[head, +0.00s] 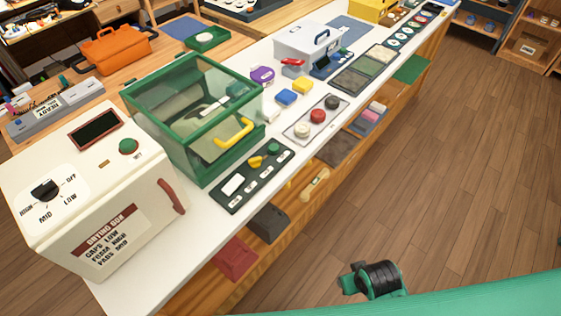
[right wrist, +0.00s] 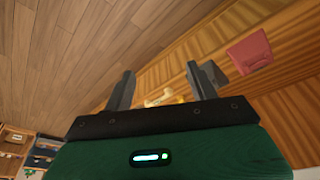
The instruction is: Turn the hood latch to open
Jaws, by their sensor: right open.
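The hood is a green-framed clear box (head: 193,112) on the white counter, with a yellow handle (head: 234,131) on its front. It looks closed. I cannot tell from the labels which part is the latch. My right gripper (right wrist: 160,72) is open and empty in the right wrist view, away from the hood and panel, with the counter's wooden side beyond it. My left gripper is not in view.
A cream drying box (head: 95,190) with a red handle stands left of the hood. A panel with round knobs (head: 316,117) lies to the right. A red bin (head: 236,258) and a dark bin (head: 268,222) sit on the lower shelf. The wooden floor (head: 440,170) is clear.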

